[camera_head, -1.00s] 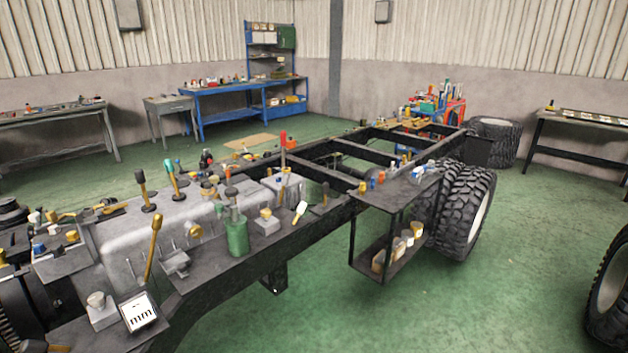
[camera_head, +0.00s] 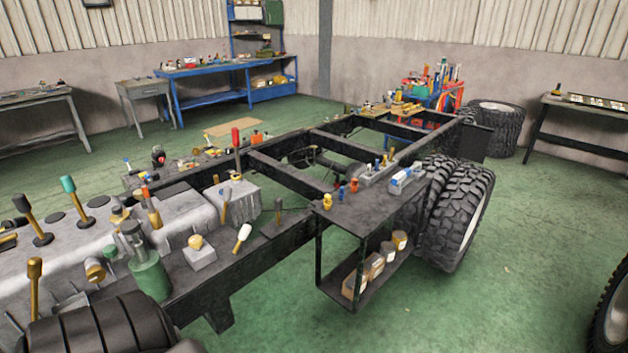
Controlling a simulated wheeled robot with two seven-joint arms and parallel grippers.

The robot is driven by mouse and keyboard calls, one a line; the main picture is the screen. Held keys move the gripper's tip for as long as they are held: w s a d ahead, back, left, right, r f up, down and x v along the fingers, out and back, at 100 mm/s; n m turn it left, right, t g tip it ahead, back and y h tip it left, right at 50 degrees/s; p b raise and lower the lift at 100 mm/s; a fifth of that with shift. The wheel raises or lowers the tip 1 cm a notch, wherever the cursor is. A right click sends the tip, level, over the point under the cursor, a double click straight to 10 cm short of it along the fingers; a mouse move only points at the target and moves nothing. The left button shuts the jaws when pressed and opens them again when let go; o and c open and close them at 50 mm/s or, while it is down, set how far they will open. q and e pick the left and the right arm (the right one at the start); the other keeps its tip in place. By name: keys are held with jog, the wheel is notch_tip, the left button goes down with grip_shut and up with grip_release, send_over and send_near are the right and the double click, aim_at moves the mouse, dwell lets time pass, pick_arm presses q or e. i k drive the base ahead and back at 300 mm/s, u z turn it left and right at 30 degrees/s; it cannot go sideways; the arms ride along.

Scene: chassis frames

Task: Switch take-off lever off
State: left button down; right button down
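Several levers stand on the truck chassis (camera_head: 290,180), and I cannot tell which is the take-off lever. A tall lever with a red handle (camera_head: 236,138) stands upright near the middle. A white-tipped lever (camera_head: 242,238) leans on the near rail. A black-knobbed lever (camera_head: 32,219) and a teal-knobbed lever (camera_head: 75,203) lean on the grey housing at the left. A brass-coloured lever (camera_head: 34,285) stands at the lower left. No lever label is readable. Neither of my grippers is in view.
A green cylinder (camera_head: 150,277) stands on the near rail. A black ribbed round shape (camera_head: 100,328) covers the lower left corner; I cannot tell what it is. A side shelf (camera_head: 375,215) and large tyre (camera_head: 455,215) stick out right. The green floor (camera_head: 400,325) in front is clear.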

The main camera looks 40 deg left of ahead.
aim_at(228, 190)
jog(key=z, duration=0.15)
jog(key=i, duration=1.6)
jog(key=u, duration=0.85)
jog(key=i, duration=0.9)
jog(key=u, duration=1.3)
jog(key=i, duration=0.35)
jog(key=u, duration=0.35)
